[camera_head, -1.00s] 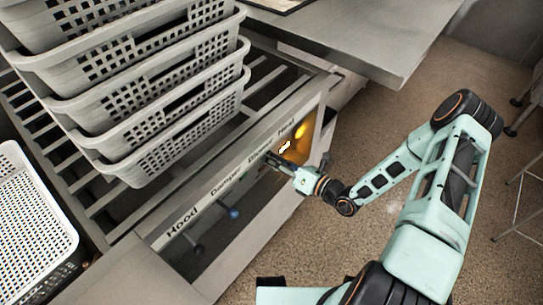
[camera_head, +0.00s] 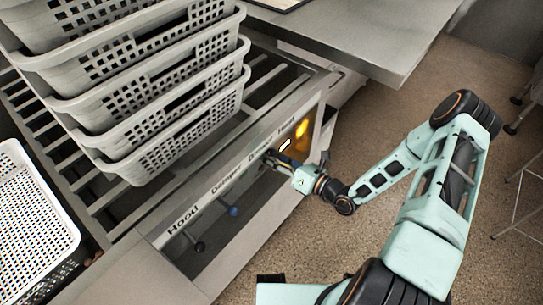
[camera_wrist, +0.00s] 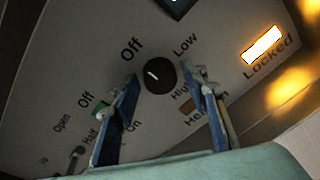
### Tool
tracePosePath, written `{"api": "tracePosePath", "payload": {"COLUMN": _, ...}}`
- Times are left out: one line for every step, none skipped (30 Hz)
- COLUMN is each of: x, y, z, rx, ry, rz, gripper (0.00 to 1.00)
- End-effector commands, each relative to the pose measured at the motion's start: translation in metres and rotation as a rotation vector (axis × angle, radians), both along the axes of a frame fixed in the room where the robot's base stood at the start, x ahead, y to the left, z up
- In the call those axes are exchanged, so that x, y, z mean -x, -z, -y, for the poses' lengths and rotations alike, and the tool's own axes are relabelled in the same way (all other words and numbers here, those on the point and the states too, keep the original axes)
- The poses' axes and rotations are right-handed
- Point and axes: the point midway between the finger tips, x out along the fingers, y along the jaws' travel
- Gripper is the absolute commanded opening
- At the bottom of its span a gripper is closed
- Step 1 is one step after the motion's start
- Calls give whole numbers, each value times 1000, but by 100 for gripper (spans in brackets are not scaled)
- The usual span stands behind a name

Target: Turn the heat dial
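The heat dial (camera_wrist: 158,75) is a round black knob with a white pointer line, on a grey panel in the wrist view. "Off", "Low" and "High" are printed around it, and a partly covered label below begins with "He". My gripper (camera_wrist: 160,85) is open, with one finger on each side of the dial; a gap shows between each finger and the knob. How far the fingertips are from the panel is hard to tell. In the head view, my gripper (camera_head: 279,162) is at the right end of the labelled front panel and the dial is hidden.
The panel (camera_head: 208,190) also carries other labels and small levers, including a blue-tipped one (camera_head: 233,211). An amber light (camera_head: 302,128) glows beside my gripper; a lit "Locked" sign (camera_wrist: 262,46) shows in the wrist view. Stacked grey baskets (camera_head: 165,140) stand behind the panel.

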Motion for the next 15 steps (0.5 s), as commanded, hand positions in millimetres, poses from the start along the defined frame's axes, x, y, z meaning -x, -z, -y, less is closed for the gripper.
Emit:
{"api": "tracePosePath", "payload": {"x": 0, "y": 0, "z": 0, "rx": 0, "ry": 0, "rz": 0, "gripper": 47}}
{"api": "tracePosePath", "payload": {"x": 0, "y": 0, "z": 0, "rx": 0, "ry": 0, "rz": 0, "gripper": 47}}
{"api": "tracePosePath", "payload": {"x": 0, "y": 0, "z": 0, "rx": 0, "ry": 0, "rz": 0, "gripper": 47}}
{"api": "tracePosePath", "payload": {"x": 0, "y": 0, "z": 0, "rx": -1, "ry": 0, "rz": -1, "gripper": 47}}
{"api": "tracePosePath", "payload": {"x": 0, "y": 0, "z": 0, "rx": -1, "ry": 0, "rz": -1, "gripper": 47}}
{"api": "tracePosePath", "payload": {"x": 0, "y": 0, "z": 0, "rx": -1, "ry": 0, "rz": -1, "gripper": 47}}
{"api": "tracePosePath", "payload": {"x": 0, "y": 0, "z": 0, "rx": -1, "ry": 0, "rz": -1, "gripper": 47}}
{"api": "tracePosePath", "payload": {"x": 0, "y": 0, "z": 0, "rx": -1, "ry": 0, "rz": -1, "gripper": 47}}
{"api": "tracePosePath", "payload": {"x": 1, "y": 0, "z": 1, "rx": -1, "ry": 0, "rz": -1, "gripper": 47}}
{"api": "tracePosePath", "payload": {"x": 1, "y": 0, "z": 2, "rx": 0, "ry": 1, "rz": -1, "gripper": 47}}
{"api": "tracePosePath", "payload": {"x": 2, "y": 0, "z": 4, "rx": 0, "ry": 1, "rz": -1, "gripper": 47}}
{"api": "tracePosePath", "payload": {"x": 4, "y": -1, "z": 7, "rx": 0, "ry": 2, "rz": -1, "gripper": 47}}
{"api": "tracePosePath", "payload": {"x": 7, "y": -1, "z": 10, "rx": 1, "ry": 1, "rz": -2, "gripper": 47}}
{"api": "tracePosePath", "payload": {"x": 9, "y": -1, "z": 13, "rx": 1, "ry": 1, "rz": -2, "gripper": 47}}
{"api": "tracePosePath", "payload": {"x": 14, "y": -2, "z": 19, "rx": 1, "ry": 4, "rz": -3, "gripper": 47}}
